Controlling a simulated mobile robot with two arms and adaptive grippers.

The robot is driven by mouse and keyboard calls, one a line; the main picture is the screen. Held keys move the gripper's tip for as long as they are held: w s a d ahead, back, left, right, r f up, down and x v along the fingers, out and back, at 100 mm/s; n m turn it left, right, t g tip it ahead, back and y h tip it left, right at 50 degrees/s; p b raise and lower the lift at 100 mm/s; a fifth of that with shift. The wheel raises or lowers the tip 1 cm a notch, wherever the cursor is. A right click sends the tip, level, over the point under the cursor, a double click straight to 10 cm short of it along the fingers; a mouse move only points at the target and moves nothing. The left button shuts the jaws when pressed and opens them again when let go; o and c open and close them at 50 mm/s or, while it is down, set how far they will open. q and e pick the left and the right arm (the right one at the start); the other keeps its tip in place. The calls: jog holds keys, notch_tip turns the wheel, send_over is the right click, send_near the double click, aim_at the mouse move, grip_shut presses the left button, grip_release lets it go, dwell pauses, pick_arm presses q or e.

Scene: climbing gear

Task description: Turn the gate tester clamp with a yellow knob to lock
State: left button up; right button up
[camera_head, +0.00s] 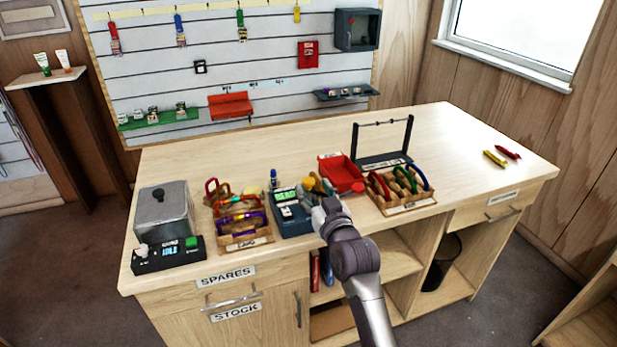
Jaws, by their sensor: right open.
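The gate tester (290,222) is a dark blue box with a small lit screen near the middle of the bench's front edge. A yellow knob (309,184) shows at its back right, just beyond my right gripper. My right gripper (322,192) is open, over the right side of the tester, its arm coming from the front. The gripper hides part of the tester and clamp. I cannot tell whether the fingers touch the knob or how the clamp is turned. My left gripper is not in view.
A wooden tray of carabiners (246,240) stands left of the tester, another tray (408,205) right. A red bin (341,174) and black frame (384,160) stand behind. A grey box unit (165,212) is at far left.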

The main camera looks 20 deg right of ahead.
aim_at(311, 184)
jog(key=shift+w+a, duration=0.1)
jog(key=shift+w, duration=2.05)
jog(key=shift+c, duration=0.3)
grip_shut()
